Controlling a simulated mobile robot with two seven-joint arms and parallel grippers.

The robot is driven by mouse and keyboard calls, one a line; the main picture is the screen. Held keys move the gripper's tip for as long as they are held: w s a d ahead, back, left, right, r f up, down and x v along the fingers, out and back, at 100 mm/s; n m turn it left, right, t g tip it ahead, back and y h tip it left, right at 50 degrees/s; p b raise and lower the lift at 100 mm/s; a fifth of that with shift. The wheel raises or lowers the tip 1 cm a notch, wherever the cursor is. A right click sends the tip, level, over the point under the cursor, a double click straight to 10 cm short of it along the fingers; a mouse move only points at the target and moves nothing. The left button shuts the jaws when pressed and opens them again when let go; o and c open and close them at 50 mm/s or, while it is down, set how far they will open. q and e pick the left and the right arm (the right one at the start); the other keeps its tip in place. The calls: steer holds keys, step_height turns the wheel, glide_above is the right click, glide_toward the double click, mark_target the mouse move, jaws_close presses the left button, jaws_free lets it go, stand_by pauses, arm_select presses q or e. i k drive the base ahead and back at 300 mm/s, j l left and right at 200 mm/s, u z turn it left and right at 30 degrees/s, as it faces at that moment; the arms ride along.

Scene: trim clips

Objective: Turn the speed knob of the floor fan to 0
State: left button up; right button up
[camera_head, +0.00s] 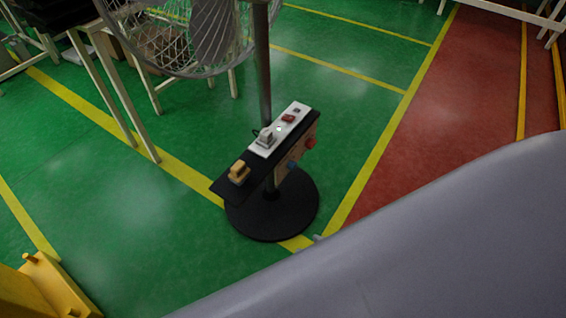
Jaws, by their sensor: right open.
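The floor fan stands on a round black base (262,222); its wire cage (180,45) is cut off by the top edge. A control box sits on its pole, with a white top panel (283,128). The panel carries a grey block-like part (266,139) and a red switch (288,118). The box's side carries a red knob-like part (310,142) and a blue one (292,164). I cannot tell which is the speed knob, and no setting is readable. My right gripper (318,238) shows only as a small grey tip beside the base. My left gripper is out of view.
A yellow-orange block (239,172) sits on the black shelf (228,186) of the box. My large grey arm link covers the lower right. A yellow frame (40,287) stands at the lower left, tables (110,90) behind. Green floor around the fan is mostly clear.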

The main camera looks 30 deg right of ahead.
mark_target(291, 165)
steer(key=l+u, duration=0.5)
steer(key=l, duration=0.25)
steer(key=l+u, duration=0.25)
steer(key=l, duration=0.55)
steer(key=l+u, duration=0.3)
steer(key=l, duration=0.5)
steer(key=k+l, duration=0.1)
steer(key=l, duration=0.85)
steer(key=k+l, duration=0.15)
steer(key=l, duration=0.8)
steer(key=k+l, duration=0.15)
steer(key=l, duration=0.3)
steer(key=i+l, duration=0.35)
steer(key=u, duration=0.05)
